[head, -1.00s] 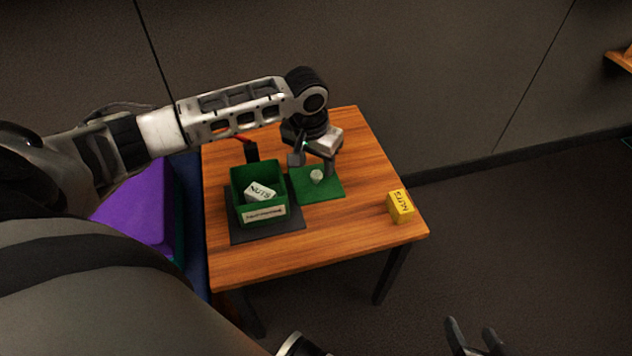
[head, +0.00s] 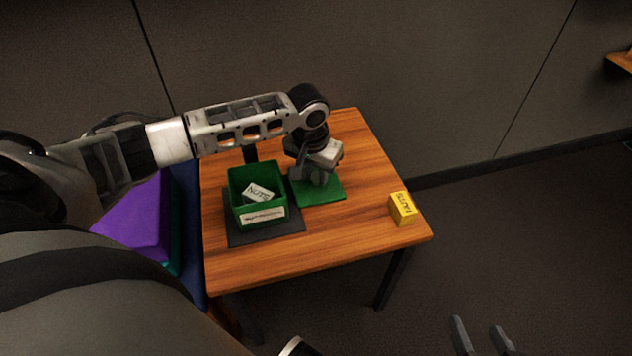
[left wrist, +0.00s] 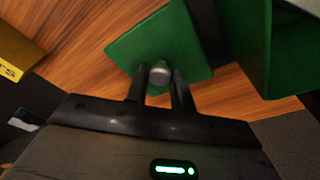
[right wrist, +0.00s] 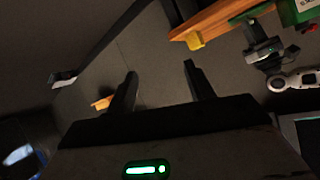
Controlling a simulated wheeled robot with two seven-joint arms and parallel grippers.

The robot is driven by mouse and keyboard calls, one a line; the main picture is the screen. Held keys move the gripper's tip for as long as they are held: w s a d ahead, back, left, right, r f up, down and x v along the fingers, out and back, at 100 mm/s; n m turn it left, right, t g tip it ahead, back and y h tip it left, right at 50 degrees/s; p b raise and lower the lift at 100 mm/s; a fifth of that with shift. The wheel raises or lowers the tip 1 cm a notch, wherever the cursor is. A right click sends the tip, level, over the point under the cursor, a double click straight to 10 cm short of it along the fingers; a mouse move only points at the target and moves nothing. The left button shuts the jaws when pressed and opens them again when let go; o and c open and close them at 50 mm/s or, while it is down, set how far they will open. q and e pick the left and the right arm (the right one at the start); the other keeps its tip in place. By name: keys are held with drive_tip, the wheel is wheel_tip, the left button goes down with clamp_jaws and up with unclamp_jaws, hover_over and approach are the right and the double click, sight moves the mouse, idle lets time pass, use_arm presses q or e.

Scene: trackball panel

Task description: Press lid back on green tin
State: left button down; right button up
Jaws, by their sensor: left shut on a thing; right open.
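The green tin (head: 248,207) stands open on a dark mat on the table, with a white NUTS packet (head: 262,190) inside. Its green square lid (head: 330,192) lies on the table to the right of the tin, apart from it. My left gripper (head: 317,181) is over the lid. The left wrist view shows its fingers shut on the lid's grey knob (left wrist: 160,72), with the tin (left wrist: 287,60) at the right. In the head view the fingers hide the knob. My right gripper (head: 481,329) is open and empty, off the table's front right.
A yellow NUTS box (head: 402,208) stands near the table's right edge. The dark mat (head: 277,234) extends around the tin. The table's front strip (head: 330,255) is bare. A purple bin-like thing (head: 135,230) stands left of the table.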

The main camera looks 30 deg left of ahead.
sight(320, 195)
drive_tip(key=shift+w+r, duration=0.1)
use_arm(q)
drive_tip(key=shift+r+p, duration=0.4)
drive_tip(key=shift+r, duration=0.25)
drive_tip(key=s+d+r+p, duration=0.6)
drive_tip(key=s+d+r, duration=0.3)
drive_tip(key=d+r, duration=0.1)
drive_tip(key=shift+d+r+p, duration=0.35)
drive_tip(key=shift+d+r, duration=0.05)
drive_tip(key=shift+r, duration=0.45)
use_arm(e)
wheel_tip(320, 195, up, 5)
drive_tip(key=s+d+h, duration=0.1)
drive_tip(key=d, duration=0.1)
drive_tip(key=shift+d+r+m, duration=0.2)
drive_tip(key=shift+d+m, duration=0.1)
drive_tip(key=shift+s, duration=0.1)
use_arm(q)
wheel_tip(320, 195, up, 12)
drive_tip(key=w+m, duration=0.1)
drive_tip(key=w, duration=0.1)
drive_tip(key=shift+w+r, duration=0.15)
drive_tip(key=shift+w, duration=0.25)
